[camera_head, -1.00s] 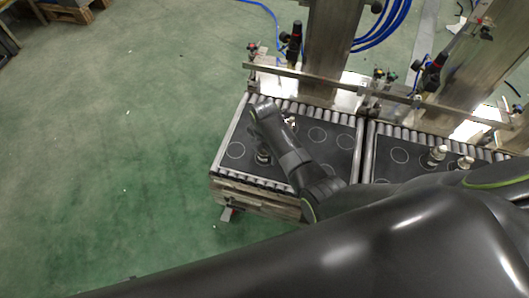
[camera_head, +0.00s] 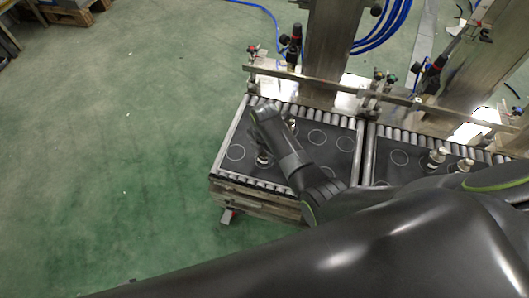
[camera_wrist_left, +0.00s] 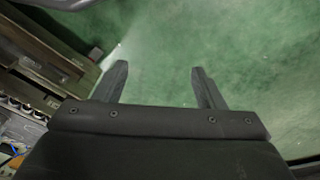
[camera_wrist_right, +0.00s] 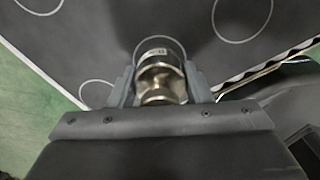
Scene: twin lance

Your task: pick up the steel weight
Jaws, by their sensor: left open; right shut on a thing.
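My right gripper (camera_wrist_right: 160,88) is shut on a steel weight (camera_wrist_right: 161,72), a shiny knobbed cylinder. In the right wrist view a white ring on the dark mat shows just behind the weight; I cannot tell whether the weight touches the mat. In the head view the held weight (camera_head: 263,159) shows under my right wrist, at the left part of the left mat. Another metal weight (camera_head: 291,126) is partly hidden behind my right arm. My left gripper (camera_wrist_left: 160,82) is open and empty over green floor; it is not visible in the head view.
The left mat (camera_head: 318,154) has several empty white rings and a roller border. Two metal weights, one taller (camera_head: 437,156) and one shorter (camera_head: 465,165), stand on the right mat. A steel rail (camera_head: 330,83) and posts stand behind. Green floor at left is open.

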